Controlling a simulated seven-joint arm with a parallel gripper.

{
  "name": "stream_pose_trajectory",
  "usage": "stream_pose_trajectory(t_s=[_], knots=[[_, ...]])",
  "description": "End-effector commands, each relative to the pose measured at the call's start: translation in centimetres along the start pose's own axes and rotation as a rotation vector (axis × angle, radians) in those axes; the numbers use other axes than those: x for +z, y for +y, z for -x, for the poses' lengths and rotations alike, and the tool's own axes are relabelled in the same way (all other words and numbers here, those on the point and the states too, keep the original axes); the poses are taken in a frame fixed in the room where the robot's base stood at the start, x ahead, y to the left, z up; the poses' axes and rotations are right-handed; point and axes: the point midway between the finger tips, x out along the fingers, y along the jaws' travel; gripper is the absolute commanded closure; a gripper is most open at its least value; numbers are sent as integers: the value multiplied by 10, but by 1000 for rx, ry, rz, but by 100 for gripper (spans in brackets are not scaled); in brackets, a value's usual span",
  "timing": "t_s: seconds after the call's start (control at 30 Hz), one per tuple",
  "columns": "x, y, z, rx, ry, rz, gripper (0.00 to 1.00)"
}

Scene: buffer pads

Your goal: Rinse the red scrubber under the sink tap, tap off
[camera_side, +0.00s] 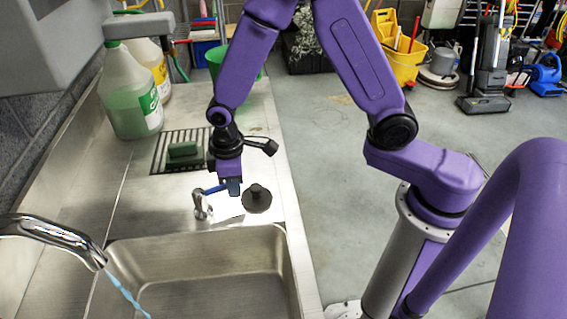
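A chrome tap (52,232) reaches in from the lower left, and a blue-tinted stream of water (125,294) runs from its spout toward the sink basin (215,265). I see no red scrubber. A green scrubber-like block (184,150) lies on a dark wire rack (160,152) behind the basin. A small chrome fitting with a blue lever (202,203) stands on the steel deck behind the basin. My gripper (231,188) points down right beside the lever's end. Its fingers are small and partly merged with the lever, so contact and opening are unclear.
A dark round plug-like piece with a knob (257,200) sits on the deck just right of my gripper. Green-liquid (128,95) and yellow-liquid (158,68) jugs stand at the back left by the wall. The visible part of the basin looks empty.

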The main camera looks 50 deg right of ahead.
Motion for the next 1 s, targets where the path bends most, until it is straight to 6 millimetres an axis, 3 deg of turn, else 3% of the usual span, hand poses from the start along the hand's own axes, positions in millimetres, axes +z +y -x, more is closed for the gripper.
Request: stream_pose_trajectory(t_s=[1.0], knots=[[-9,35,0,0,1,-3,100]])
